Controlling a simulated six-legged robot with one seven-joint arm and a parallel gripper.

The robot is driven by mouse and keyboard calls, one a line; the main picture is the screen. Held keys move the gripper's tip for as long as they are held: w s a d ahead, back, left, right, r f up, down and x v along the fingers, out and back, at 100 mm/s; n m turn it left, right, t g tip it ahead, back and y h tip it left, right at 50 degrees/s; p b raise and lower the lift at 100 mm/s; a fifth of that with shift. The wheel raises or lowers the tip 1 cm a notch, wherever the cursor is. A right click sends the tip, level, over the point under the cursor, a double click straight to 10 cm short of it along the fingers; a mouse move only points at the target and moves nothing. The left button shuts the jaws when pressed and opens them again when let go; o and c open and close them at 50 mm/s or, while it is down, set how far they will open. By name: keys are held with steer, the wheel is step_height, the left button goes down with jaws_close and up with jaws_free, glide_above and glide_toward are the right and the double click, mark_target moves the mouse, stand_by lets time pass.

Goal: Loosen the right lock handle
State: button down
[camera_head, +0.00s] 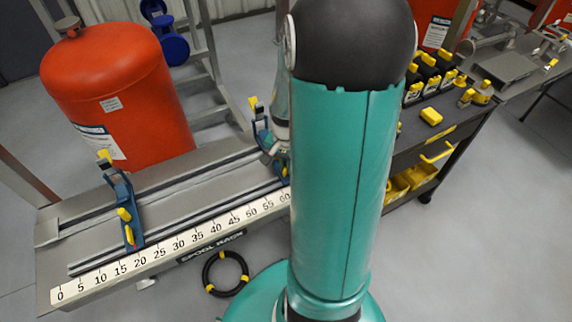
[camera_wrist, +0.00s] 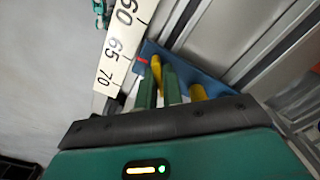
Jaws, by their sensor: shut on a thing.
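The right blue clamp (camera_head: 262,128) stands on the spool rack, partly hidden behind my arm in the head view. In the wrist view its blue body (camera_wrist: 212,83) lies close under my gripper (camera_wrist: 158,88). The two green fingers are closed around a yellow lock handle (camera_wrist: 156,65), whose end shows between them. A second yellow part (camera_wrist: 197,91) of the clamp sits just right of the fingers. The left blue clamp (camera_head: 133,228), with its own yellow handle (camera_head: 125,214), stands near the 15 to 20 marks.
The spool rack's scale (camera_head: 175,243) runs along its front edge. A red cylinder (camera_head: 120,95) stands behind the rack. A black ring with yellow bands (camera_head: 225,273) lies on the floor in front. A dark cart (camera_head: 440,118) with yellow items stands to the right.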

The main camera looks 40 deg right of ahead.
steer(key=shift+m, duration=0.4)
steer(key=m, duration=0.3)
steer(key=shift+m, duration=0.4)
steer(key=m, duration=0.3)
steer(key=c, duration=2)
jaws_free()
steer(key=shift+m, duration=0.4)
steer(key=o, duration=0.5)
steer(key=shift+c, duration=0.2)
steer(key=shift+r, duration=0.1)
